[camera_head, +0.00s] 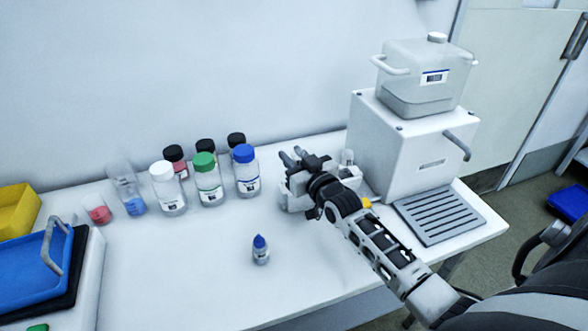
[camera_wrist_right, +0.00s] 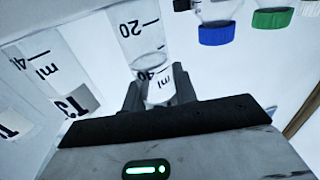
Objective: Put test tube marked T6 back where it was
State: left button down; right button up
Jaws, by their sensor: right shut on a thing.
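My right gripper (camera_head: 291,158) is over the table beside the white machine. In the right wrist view its fingers (camera_wrist_right: 158,92) are shut on a clear graduated test tube (camera_wrist_right: 140,38). That tube shows the marks 20 and 40 ml; I cannot read a T number on it. A tube labelled T3 (camera_wrist_right: 68,98) and another labelled tube (camera_wrist_right: 14,122) show to the left of the held tube, apart from it. In the head view the gripper hides most of the held tube and a pale object (camera_head: 294,196) below it. My left gripper is out of view.
Capped bottles, including a green-capped one (camera_head: 208,180) and a blue-capped one (camera_head: 246,172), stand left of the gripper. A small blue-tipped bottle (camera_head: 260,251) stands in front. The white machine (camera_head: 415,150) and its grey grille (camera_head: 442,213) are right. The front table is mostly clear.

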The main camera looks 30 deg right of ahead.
notch_tip(320, 180, down, 3)
jog(key=shift+r, duration=0.15)
jog(key=shift+f, duration=0.2)
jog(key=shift+f, duration=0.15)
jog(key=o, duration=0.9)
jog(key=shift+o, duration=0.2)
